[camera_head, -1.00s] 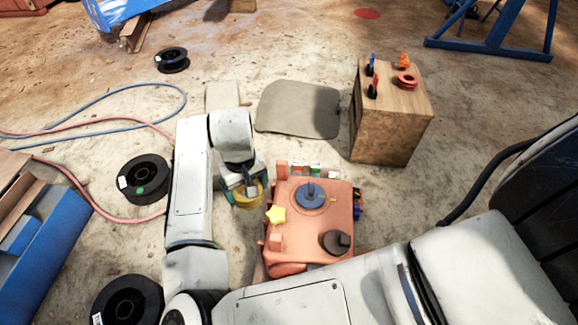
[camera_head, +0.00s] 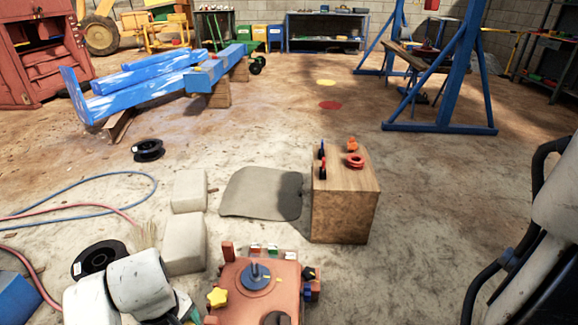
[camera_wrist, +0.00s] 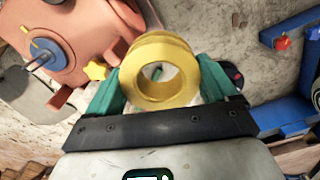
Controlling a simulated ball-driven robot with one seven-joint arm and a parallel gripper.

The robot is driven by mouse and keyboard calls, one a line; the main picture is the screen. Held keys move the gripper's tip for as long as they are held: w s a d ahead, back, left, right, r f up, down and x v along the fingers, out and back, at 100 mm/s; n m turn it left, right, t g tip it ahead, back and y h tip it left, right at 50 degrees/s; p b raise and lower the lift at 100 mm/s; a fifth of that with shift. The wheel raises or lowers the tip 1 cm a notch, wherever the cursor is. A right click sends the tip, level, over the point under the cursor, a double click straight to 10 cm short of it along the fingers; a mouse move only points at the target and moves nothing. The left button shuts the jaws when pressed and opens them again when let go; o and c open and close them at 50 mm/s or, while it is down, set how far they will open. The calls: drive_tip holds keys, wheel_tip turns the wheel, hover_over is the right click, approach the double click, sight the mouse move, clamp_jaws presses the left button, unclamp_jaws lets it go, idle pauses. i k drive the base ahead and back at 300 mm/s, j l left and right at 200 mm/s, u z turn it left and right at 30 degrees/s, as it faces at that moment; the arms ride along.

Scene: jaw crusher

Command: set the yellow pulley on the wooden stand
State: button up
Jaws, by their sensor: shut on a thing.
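The yellow pulley (camera_wrist: 160,46) is a grooved ring held between the green fingertips of my gripper (camera_wrist: 165,82) in the wrist view. The gripper is shut on it, above the floor and beside the orange-red machine (camera_wrist: 80,30). In the head view my gripper (camera_head: 184,313) is mostly cut off at the bottom edge and the pulley cannot be made out. The wooden stand (camera_head: 343,212) is a brown block on the floor, right of and beyond the machine. Its top carries a red pulley (camera_head: 355,161), an orange piece (camera_head: 352,144) and small blue and red pieces on the left side.
The orange-red machine (camera_head: 238,297) stands between my gripper and the stand, with a yellow star knob (camera_head: 217,297) and blue disc on top. A grey mat (camera_head: 262,192) lies left of the stand. Hoses (camera_head: 75,182) and black spools (camera_head: 148,151) lie at the left.

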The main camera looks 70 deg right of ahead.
sight(359, 182)
drive_tip(key=k+l+z, duration=0.1)
drive_tip(key=z, duration=0.95)
drive_tip(key=i+l+z, duration=0.15)
drive_tip(key=i+l, duration=0.45)
drive_tip(key=i, duration=0.1)
